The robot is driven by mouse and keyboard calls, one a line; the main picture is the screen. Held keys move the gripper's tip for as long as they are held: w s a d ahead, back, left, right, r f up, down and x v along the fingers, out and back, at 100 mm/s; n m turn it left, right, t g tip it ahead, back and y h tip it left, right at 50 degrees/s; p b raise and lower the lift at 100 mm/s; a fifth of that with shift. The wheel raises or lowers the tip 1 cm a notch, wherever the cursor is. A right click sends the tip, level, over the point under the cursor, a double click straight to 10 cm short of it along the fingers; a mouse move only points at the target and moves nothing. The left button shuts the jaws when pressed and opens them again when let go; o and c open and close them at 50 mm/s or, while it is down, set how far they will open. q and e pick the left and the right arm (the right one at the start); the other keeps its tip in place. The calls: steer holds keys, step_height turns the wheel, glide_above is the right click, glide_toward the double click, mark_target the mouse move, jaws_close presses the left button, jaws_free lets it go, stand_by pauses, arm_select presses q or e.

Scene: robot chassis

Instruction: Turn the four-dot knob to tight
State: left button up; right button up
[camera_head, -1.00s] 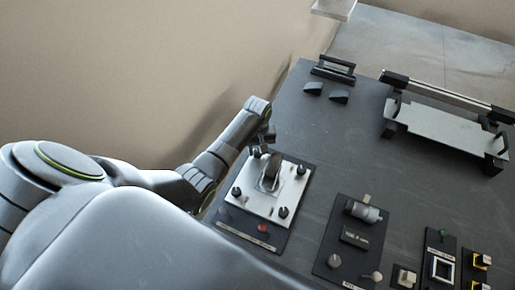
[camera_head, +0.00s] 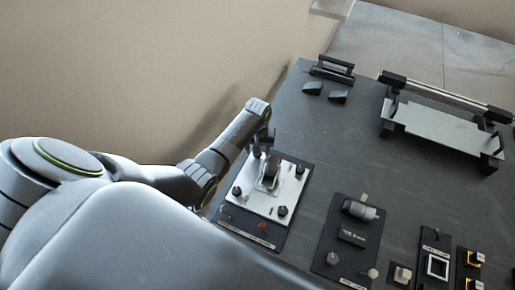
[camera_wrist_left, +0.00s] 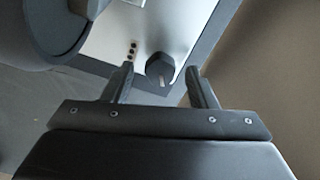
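The four-dot knob (camera_wrist_left: 160,68) is black with a pale pointer mark and stands on a white plate (camera_wrist_left: 185,22). A column of black dots (camera_wrist_left: 132,50) is printed beside it. My left gripper (camera_wrist_left: 160,72) is open, with one finger on each side of the knob. Gaps show between the knob and both fingers. In the head view the left gripper (camera_head: 262,142) is over the far corner of the white plate (camera_head: 262,203) and largely hides the knob there. My right gripper is not in view.
A dark wheel in a bracket (camera_head: 270,172) stands mid-plate, close to the left gripper. Other black knobs sit at the plate's corners, such as one (camera_head: 283,211) at the near right. More control panels (camera_head: 345,240) and a metal tray-like fixture (camera_head: 440,127) lie to the right.

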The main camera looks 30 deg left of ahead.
arm_select(q)
steer(key=shift+r, duration=0.7)
step_height(320, 180, up, 16)
steer(key=p, duration=0.1)
steer(key=shift+d, duration=0.1)
stand_by(0.5)
